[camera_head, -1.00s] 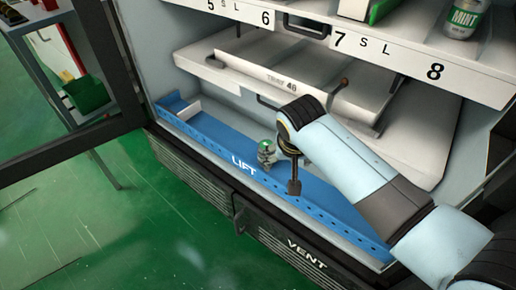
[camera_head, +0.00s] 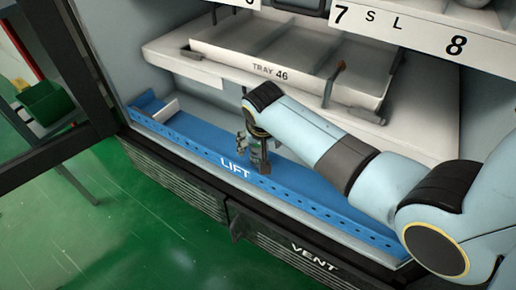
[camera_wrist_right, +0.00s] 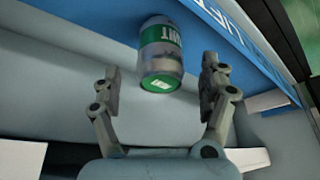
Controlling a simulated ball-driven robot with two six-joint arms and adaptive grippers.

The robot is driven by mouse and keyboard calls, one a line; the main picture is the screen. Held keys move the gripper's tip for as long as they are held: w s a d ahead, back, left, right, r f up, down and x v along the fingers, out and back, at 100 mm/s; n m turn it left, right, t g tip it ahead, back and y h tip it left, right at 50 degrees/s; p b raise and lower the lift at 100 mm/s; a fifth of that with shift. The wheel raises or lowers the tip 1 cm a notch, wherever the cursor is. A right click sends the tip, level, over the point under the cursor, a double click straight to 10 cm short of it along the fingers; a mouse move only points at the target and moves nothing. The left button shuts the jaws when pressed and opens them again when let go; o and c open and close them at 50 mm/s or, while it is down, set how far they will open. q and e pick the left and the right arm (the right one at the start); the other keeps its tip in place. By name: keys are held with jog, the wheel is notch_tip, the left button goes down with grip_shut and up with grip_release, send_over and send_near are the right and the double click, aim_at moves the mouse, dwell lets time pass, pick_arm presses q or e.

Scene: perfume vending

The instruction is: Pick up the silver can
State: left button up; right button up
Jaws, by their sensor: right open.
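The silver can (camera_wrist_right: 161,62) has a green label band and a green end. In the right wrist view it is ahead of and between the fingertips of my right gripper (camera_wrist_right: 162,75), with gaps on both sides. My right gripper is open. In the head view my right gripper (camera_head: 254,152) reaches down over the blue LIFT tray, and the can (camera_head: 255,150) is partly hidden by the fingers. My left gripper is not in view.
The blue LIFT tray (camera_head: 197,145) runs along the front of the machine. A white shelf with TRAY 46 (camera_head: 270,70) is above and behind it. A dark open door frame (camera_head: 85,80) stands at the left. The tray's left part is mostly clear.

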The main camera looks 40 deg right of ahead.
jog(key=b+x, duration=0.1)
jog(key=x, duration=0.2)
jog(key=shift+r, duration=0.1)
jog(key=shift+a, duration=0.1)
jog(key=c, duration=1.4)
